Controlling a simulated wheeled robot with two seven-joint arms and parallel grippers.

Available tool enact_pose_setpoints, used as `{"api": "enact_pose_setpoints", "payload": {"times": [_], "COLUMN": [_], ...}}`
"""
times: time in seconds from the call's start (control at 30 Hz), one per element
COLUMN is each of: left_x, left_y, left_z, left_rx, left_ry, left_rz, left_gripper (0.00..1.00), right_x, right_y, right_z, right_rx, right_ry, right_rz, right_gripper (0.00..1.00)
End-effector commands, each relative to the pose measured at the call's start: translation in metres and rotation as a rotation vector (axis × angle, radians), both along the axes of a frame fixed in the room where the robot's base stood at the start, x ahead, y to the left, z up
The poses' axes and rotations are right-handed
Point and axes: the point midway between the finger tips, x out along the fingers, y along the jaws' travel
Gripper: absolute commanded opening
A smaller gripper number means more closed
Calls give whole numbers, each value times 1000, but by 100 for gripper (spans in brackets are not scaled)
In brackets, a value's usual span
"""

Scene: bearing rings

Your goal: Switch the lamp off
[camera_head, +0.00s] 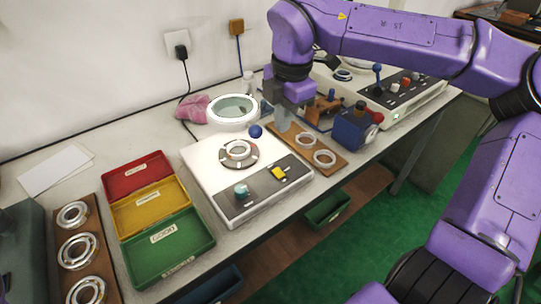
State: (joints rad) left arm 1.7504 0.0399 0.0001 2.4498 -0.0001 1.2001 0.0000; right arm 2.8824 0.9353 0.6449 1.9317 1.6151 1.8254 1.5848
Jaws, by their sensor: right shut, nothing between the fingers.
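A white ring with pale glass (232,108), which looks like a magnifier lamp head, stands at the back of the bench; I cannot tell whether it is lit, and no switch on it can be made out. My right gripper (284,122) hangs from the purple arm just right of the ring, pointing down above the bench by the wooden board. It is shut and empty, and its fingertips are small and partly blurred. It appears apart from the ring. My left gripper is not in view.
A white test device (205,160) with a bearing ring, blue ball, yellow button and teal knob stands in front. Red (125,190), yellow (135,217) and green (200,247) trays lie left. A wooden board (336,172) holds rings. A blue device (350,132) stands right of the gripper.

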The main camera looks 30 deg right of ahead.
Motion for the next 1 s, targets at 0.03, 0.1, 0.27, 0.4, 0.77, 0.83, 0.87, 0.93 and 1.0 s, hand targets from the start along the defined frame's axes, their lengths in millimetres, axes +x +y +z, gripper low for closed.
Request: {"api": "enact_pose_setpoints", "payload": {"times": [0.03,0.1,0.27,0.4,0.77,0.83,0.87,0.93,1.0], "left_x": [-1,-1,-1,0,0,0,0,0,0], "left_y": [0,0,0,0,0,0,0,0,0], "left_z": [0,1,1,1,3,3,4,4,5], "left_rx": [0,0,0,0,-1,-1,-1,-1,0], "left_ry": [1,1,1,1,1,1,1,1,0], "left_rz": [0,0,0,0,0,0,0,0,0], "left_gripper": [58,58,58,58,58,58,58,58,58], "right_x": [-1,-2,-2,-1,9,11,11,12,14], "right_y": [-1,-3,-5,-4,-2,-2,-2,-2,-1], "right_z": [0,0,-1,-16,-93,-106,-112,-123,-131], "right_rx": [1,-1,-3,-5,-5,-5,-5,-5,-5], "right_ry": [0,0,1,4,6,5,5,5,3], "right_rz": [-3,-5,-7,-6,-1,0,0,-1,-2], "right_gripper": [0,0,0,0,0,0,0,0,0]}}
